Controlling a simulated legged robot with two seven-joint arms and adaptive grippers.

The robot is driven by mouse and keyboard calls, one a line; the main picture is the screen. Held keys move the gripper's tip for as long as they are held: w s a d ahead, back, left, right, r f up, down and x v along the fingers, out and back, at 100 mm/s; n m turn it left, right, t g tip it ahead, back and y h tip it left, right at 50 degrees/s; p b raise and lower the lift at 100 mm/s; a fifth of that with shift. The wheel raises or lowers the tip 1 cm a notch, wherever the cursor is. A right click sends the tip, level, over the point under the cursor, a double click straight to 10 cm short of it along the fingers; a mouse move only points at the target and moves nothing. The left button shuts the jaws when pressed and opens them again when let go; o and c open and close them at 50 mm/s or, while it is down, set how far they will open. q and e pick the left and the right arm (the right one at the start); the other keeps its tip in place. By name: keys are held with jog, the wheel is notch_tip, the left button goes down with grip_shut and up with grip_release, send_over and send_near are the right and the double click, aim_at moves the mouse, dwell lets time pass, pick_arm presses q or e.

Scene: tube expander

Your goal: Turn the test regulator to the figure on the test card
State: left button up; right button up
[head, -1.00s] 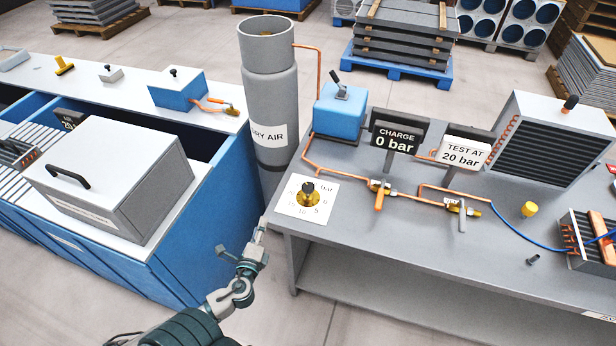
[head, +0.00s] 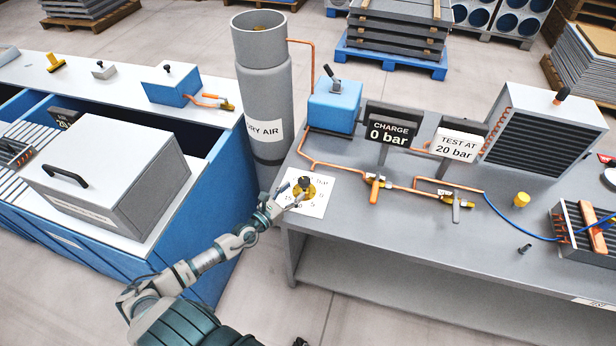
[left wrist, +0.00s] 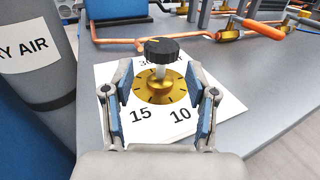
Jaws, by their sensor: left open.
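The test regulator (head: 305,183) is a black knob on a brass base, on a white dial plate (head: 318,209) at the left end of the grey bench. In the left wrist view its black knob (left wrist: 161,50) stands up on a pale stem, with 15 and 10 readable on the plate. My left gripper (head: 283,199) is at the plate's near-left edge; in the left wrist view its open fingers (left wrist: 163,108) are on either side of the brass base, not closed on the knob. The test card (head: 458,145) reads "TEST AT 20 bar". My right gripper is out of view.
The charge display (head: 389,133) reads 0 bar. Copper pipes with an orange-handled valve (head: 375,190) and a second valve (head: 456,203) run right of the dial. A grey dry-air cylinder (head: 264,90) stands behind, left of the bench. A blue box (head: 334,106) sits behind the dial.

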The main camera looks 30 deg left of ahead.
aim_at(309, 178)
pick_arm(q)
jog(key=w, duration=0.2)
jog(key=w+d, duration=0.1)
jog(key=w, duration=0.5)
jog(key=shift+w+d, duration=0.15)
jog(key=shift+d, duration=0.15)
jog(key=c, duration=1)
jog(key=shift+f, duration=0.1)
